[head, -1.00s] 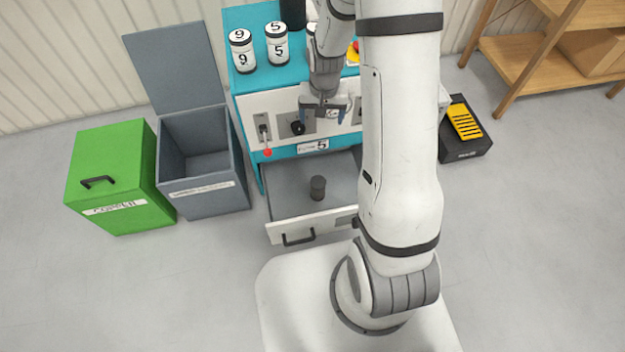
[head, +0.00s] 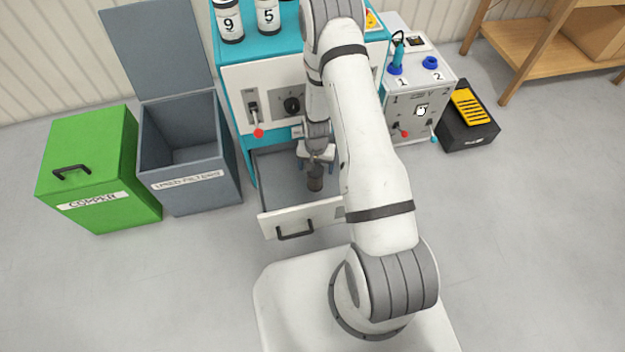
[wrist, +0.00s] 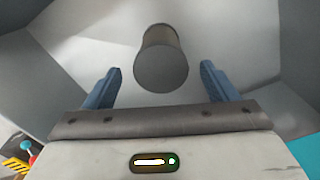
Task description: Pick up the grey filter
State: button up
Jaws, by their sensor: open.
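The grey filter (head: 315,178) is a small dark grey cylinder standing upright in the open drawer (head: 278,221). In the wrist view the filter (wrist: 161,62) shows its round grey top, centred just beyond my fingertips. My gripper (head: 317,158) is inside the drawer space, just behind and above the filter in the head view. In the wrist view my gripper (wrist: 160,78) has its two blue fingers apart, with nothing held between them. I cannot tell how far the fingertips are above the filter.
A teal machine (head: 265,50) with a red-tipped lever (head: 258,132) stands behind. An open grey bin (head: 190,182) and a green copper bin (head: 90,165) stand left. A grey unit (head: 420,105) and a black box (head: 467,120) stand right.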

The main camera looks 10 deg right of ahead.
notch_tip(320, 180, down, 5)
jog(key=shift+a+f+b, duration=0.1)
jog(key=shift+b, duration=1.15)
jog(key=shift+s, duration=0.1)
jog(key=shift+c, duration=0.5)
